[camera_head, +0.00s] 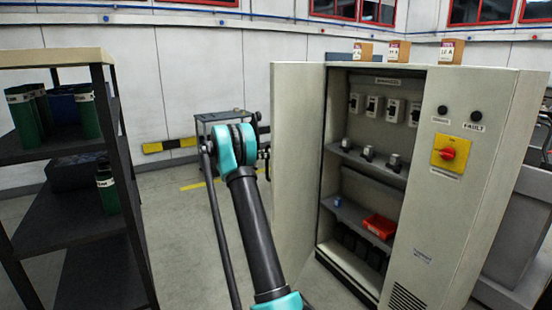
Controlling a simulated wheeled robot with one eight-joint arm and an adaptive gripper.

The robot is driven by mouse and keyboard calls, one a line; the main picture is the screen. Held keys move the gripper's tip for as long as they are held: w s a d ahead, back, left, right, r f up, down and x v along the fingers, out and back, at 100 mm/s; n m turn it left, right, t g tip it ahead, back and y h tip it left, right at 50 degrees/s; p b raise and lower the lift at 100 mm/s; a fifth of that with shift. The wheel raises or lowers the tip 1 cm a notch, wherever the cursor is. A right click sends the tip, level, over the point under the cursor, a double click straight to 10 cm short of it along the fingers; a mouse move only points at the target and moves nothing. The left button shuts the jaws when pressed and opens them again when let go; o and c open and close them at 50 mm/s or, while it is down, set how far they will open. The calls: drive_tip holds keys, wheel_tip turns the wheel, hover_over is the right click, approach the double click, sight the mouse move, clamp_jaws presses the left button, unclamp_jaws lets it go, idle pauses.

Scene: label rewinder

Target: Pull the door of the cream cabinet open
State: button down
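The cream cabinet (467,210) stands at the right. Its door (296,150) is swung out to the left, well open, and the shelves inside show. My arm rises from the bottom middle to a teal and black joint left of the door. Dark parts (265,152) show just past that joint, close to the door's left edge. They may be part of my gripper, but its fingers cannot be made out. I cannot tell whether they touch the door. No door handle is clearly visible.
A dark shelf rack (72,225) with green containers (107,188) stands at the left. A dark cart (212,118) is behind my arm by the wall. Inside the cabinet are switches and a red bin (380,226). Small boxes (451,50) sit on top. Floor between rack and cabinet is clear.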

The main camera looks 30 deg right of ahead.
drive_tip(key=shift+w+a+m+g, duration=0.3)
drive_tip(key=shift+w+a+g, duration=0.2)
drive_tip(key=shift+w+a, duration=0.35)
drive_tip(key=c, duration=1.8)
unclamp_jaws()
drive_tip(key=shift+a, duration=0.1)
drive_tip(key=shift+o, duration=1.3)
drive_tip(key=v, duration=0.7)
drive_tip(key=shift+w, duration=0.15)
drive_tip(key=shift+a+r, duration=0.1)
drive_tip(key=shift+c, duration=0.2)
